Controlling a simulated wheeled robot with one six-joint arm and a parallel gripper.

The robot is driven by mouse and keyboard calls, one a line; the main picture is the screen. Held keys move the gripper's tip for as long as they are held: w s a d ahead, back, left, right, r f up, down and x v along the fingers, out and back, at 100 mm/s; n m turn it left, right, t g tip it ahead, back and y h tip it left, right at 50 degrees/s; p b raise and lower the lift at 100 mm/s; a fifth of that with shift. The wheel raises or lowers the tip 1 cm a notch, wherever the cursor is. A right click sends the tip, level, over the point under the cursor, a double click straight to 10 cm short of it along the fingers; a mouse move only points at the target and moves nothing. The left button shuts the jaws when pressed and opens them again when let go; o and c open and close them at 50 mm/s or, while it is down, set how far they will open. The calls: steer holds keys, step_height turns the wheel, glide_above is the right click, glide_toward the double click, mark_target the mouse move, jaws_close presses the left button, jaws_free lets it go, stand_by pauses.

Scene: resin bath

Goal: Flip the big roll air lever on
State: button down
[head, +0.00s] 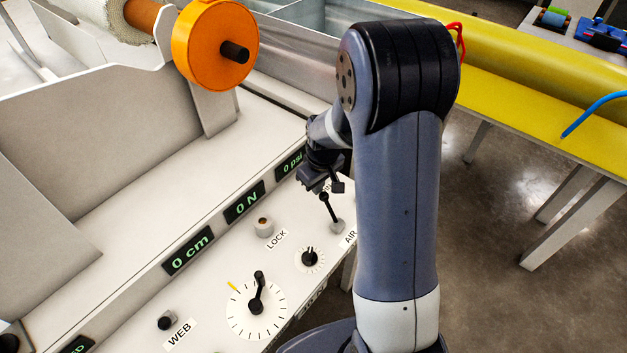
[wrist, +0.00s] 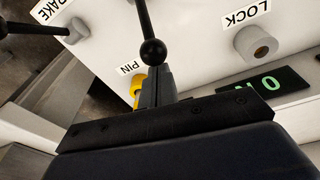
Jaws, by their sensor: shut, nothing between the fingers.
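The air lever (head: 331,210) is a thin black rod with a ball knob, rising from a grey base on the white panel beside the AIR label (head: 349,237). In the head view it tilts up and to the left. In the wrist view its black ball knob (wrist: 153,52) is just ahead of my shut, empty fingers (wrist: 156,84). My gripper (head: 326,184) is right at the top of the lever in the head view. I cannot tell whether the fingers touch the knob. The lever's base is out of the wrist view.
A second black lever (wrist: 35,28) is at the left of the wrist view. A yellow knob (wrist: 136,88) sits by the PIN label, and the LOCK button (head: 264,227) is nearby. A dial (head: 257,308) and displays line the panel.

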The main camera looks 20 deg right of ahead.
steer(key=shift+s+d+b, duration=0.1)
steer(key=shift+b, duration=0.25)
steer(key=shift+s+d+r+b, duration=0.1)
steer(key=shift+s+r+b, duration=0.05)
steer(key=shift+b, duration=0.2)
steer(key=shift+s+d+t+b, duration=0.1)
steer(key=shift+s+t+b, duration=0.05)
steer(key=shift+t+b, duration=0.2)
steer(key=shift+y, duration=0.3)
steer(key=s+d+t+y+b, duration=0.1)
steer(key=b, duration=0.3)
steer(key=s+d+t+b, duration=0.1)
steer(key=b, duration=0.4)
steer(key=shift+s+r+t+y, duration=0.35)
steer(key=shift+y, duration=0.05)
steer(key=s+d+t+y+b, duration=0.3)
steer(key=s+b, duration=0.4)
steer(key=b, duration=1.2)
steer(key=shift+s+d+f+t, duration=0.2)
steer(key=shift+d+t, duration=0.4)
steer(key=shift+d, duration=0.5)
